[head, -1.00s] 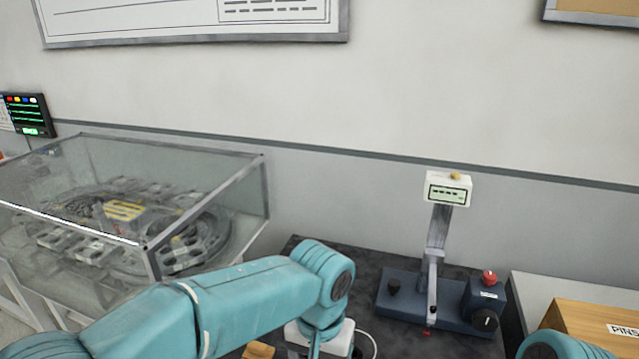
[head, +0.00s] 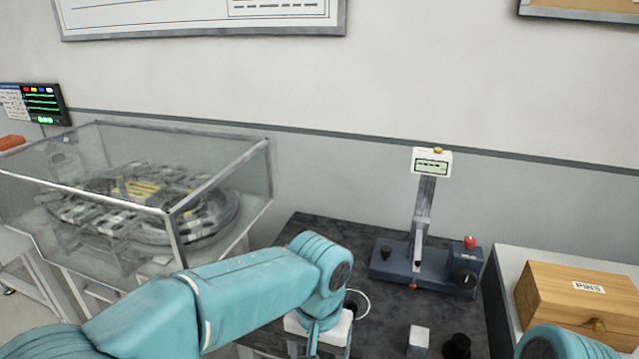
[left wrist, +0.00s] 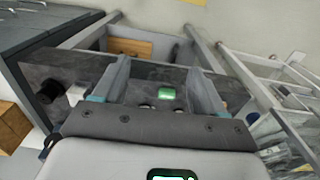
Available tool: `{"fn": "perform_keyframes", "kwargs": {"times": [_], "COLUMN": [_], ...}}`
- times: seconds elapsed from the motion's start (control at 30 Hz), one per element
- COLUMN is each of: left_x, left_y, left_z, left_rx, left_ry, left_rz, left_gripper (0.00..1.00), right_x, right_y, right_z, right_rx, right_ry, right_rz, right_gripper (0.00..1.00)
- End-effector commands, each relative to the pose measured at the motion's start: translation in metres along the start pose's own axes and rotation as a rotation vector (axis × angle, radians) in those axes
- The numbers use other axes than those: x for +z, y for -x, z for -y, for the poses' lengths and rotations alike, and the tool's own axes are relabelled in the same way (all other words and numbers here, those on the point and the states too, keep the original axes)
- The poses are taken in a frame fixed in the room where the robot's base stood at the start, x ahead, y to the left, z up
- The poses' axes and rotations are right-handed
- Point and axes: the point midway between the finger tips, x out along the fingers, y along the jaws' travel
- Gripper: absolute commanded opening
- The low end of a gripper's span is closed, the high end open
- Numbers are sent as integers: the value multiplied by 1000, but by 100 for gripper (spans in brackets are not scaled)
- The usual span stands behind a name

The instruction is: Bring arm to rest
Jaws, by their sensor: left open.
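My left arm (head: 245,288) is teal and reaches in from the lower left of the head view, over the dark bench. It bends down at its elbow joint, and its white wrist part is at the bottom edge. Its fingers do not show there. In the left wrist view my left gripper (left wrist: 160,75) has its two grey fingers wide apart, with nothing held between them. A small green-lit thing (left wrist: 167,92) shows beyond the fingers. Only a teal joint of my right arm (head: 565,343) shows at the lower right of the head view; its gripper is out of view.
The dark bench (head: 300,228) holds a blue-based device with a display (head: 420,275), a white block (head: 418,338) and a black knob (head: 457,345). A glass case (head: 225,170) with a ring model stands left. A wooden PINS box (head: 570,300) sits right. The wall is behind.

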Motion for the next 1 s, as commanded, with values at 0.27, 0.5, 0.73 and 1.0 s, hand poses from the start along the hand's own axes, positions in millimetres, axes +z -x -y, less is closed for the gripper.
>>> {"fn": "perform_keyframes", "kwargs": {"times": [0.27,0.5,0.73,1.0], "left_x": [-2,6,48,159], "left_y": [-38,-112,-207,-306], "left_z": [6,19,37,56], "left_rx": [41,134,261,359], "left_ry": [6,38,139,403], "left_rz": [16,26,25,-30], "left_gripper": [71,71,71,71], "right_x": [0,0,0,0], "right_y": [0,0,0,0], "right_z": [0,0,0,0], "right_rx": [0,0,0,0], "right_ry": [0,0,0,0], "right_rz": [0,0,0,0], "right_gripper": [52,52,52,52]}}
